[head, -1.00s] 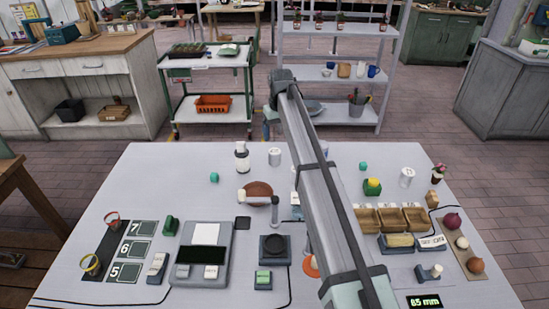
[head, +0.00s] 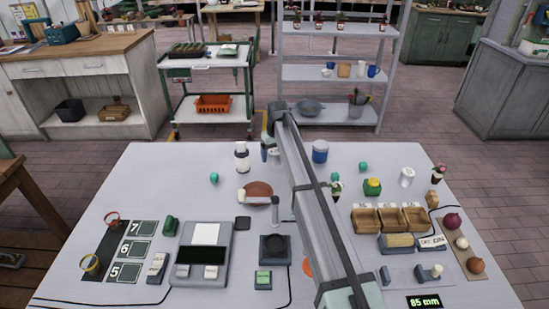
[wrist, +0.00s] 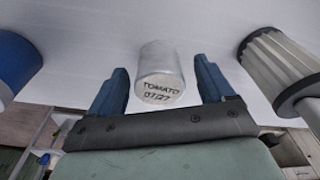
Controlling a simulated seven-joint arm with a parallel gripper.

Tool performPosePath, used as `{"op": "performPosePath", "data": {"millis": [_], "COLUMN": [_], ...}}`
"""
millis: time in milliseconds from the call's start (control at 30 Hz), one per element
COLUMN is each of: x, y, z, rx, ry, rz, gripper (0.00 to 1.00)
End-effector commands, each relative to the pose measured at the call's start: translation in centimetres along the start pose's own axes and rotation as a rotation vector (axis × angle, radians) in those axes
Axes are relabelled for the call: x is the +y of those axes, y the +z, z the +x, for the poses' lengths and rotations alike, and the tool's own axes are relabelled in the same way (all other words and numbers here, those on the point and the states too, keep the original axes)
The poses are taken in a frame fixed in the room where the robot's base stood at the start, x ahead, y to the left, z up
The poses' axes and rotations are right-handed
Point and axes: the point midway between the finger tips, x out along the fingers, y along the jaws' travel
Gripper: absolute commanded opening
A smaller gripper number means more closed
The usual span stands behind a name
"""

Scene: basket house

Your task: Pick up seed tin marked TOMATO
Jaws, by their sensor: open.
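The seed tin (wrist: 160,75) is a small pale metal cylinder marked TOMATO 07/27, seen in the wrist view. My gripper (wrist: 160,64) is open, with one dark blue finger on each side of the tin and visible gaps between. The fingers appear not to touch it. In the head view a pale tin (head: 275,156) shows at the far middle of the table, partly hidden by my arm and a blue finger beside it.
A ribbed cylinder (wrist: 280,70) is close in the wrist view. Another white tin (head: 407,177) stands farther right, near wooden trays (head: 390,231).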

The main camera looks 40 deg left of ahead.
Motion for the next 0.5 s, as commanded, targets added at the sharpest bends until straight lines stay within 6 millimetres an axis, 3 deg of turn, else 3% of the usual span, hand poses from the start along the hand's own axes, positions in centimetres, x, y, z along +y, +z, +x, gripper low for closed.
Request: {"op": "performPosePath", "data": {"millis": [100, 367, 500], "x": [0.02, 0.02, 0.03], "y": [0.03, 0.04, 0.04], "z": [1.21, 1.38, 1.38], "rx": [0.000, 0.000, 0.000], "ry": [0.000, 0.000, 0.000], "rz": [0.000, 0.000, 0.000], "gripper": [0.82, 0.81, 0.67]}}
